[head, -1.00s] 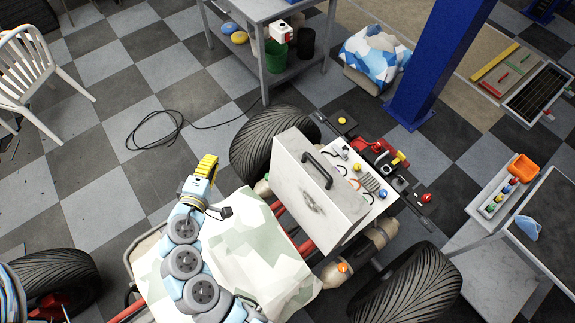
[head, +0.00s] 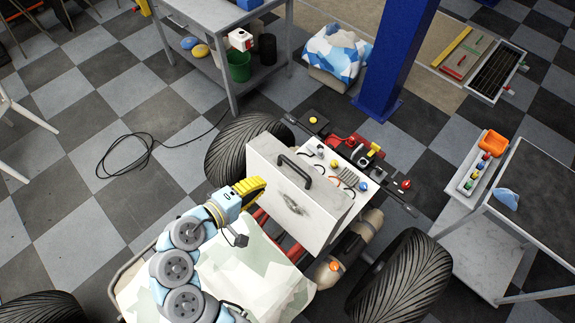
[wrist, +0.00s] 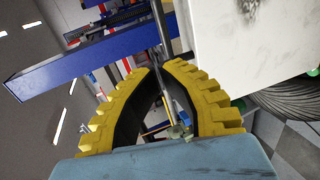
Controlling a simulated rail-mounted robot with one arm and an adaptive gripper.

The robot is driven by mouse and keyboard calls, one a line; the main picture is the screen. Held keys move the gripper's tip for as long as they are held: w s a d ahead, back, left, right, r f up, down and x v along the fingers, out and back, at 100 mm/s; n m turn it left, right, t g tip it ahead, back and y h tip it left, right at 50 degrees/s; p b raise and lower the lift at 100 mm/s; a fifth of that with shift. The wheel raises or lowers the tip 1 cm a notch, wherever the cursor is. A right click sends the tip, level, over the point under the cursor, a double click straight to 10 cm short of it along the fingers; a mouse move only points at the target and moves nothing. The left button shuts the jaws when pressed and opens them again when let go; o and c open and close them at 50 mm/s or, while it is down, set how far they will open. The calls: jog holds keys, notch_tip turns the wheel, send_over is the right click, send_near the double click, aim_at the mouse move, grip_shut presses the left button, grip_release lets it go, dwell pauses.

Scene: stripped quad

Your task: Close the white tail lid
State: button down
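The white tail lid (head: 297,201) stands tilted up and open at the rear of the quad, with a black handle (head: 294,166) on its upper edge and a dark smudge on its face. It also fills the upper right of the wrist view (wrist: 245,32). My gripper (head: 262,184) has yellow ribbed fingers and is just left of the lid's left edge, apparently apart from it. In the wrist view my fingertips (wrist: 161,67) are drawn almost together, with a thin grey rod seen in the narrow gap. I see nothing held.
A white panel (head: 348,184) with knobs, small parts and tools lies behind the lid. Big black tyres (head: 403,279) flank it. A blue post (head: 397,60) and a workbench (head: 215,15) stand farther back. A side table (head: 540,215) is at the right.

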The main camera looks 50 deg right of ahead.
jog(key=p, duration=0.1)
send_over(288, 177)
jog(key=shift+w+a+f, duration=0.1)
jog(key=shift+f, duration=1.75)
jog(key=shift+p, duration=0.35)
